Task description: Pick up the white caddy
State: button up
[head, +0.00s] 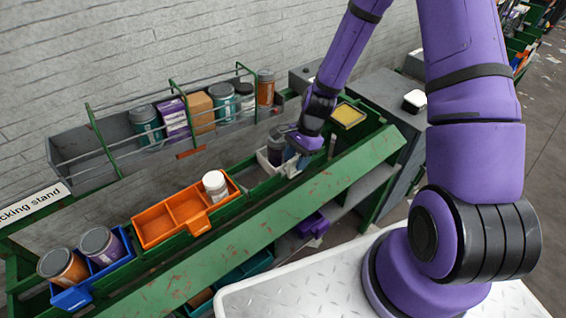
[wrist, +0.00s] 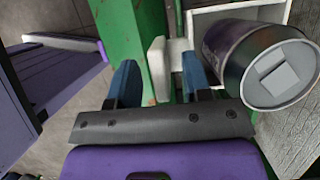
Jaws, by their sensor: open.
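The white caddy (head: 265,161) stands on the green bench in the head view, toward its right end, partly hidden by my gripper. In the wrist view its white wall (wrist: 234,12) shows at the top, with a white tab or handle (wrist: 158,68) on its near side. A dark can with a grey lid (wrist: 258,62) sits in the caddy; in the head view it shows as a dark can (head: 276,148). My gripper (wrist: 160,80) is open, its two blue fingers on either side of the white tab. Whether they touch it cannot be told.
An orange divided bin (head: 158,222) with a white-lidded jar (head: 214,186) stands left on the bench. A blue bin (head: 72,297) with two cans is further left. A wire-railed shelf (head: 88,150) with cans and boxes runs behind. A yellow-topped box (head: 348,115) is on the right.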

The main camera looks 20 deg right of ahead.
jog(key=shift+x, duration=1.2)
jog(key=shift+c, duration=0.3)
grip_shut()
jog(key=shift+r, duration=0.15)
jog(key=shift+r, duration=4.9)
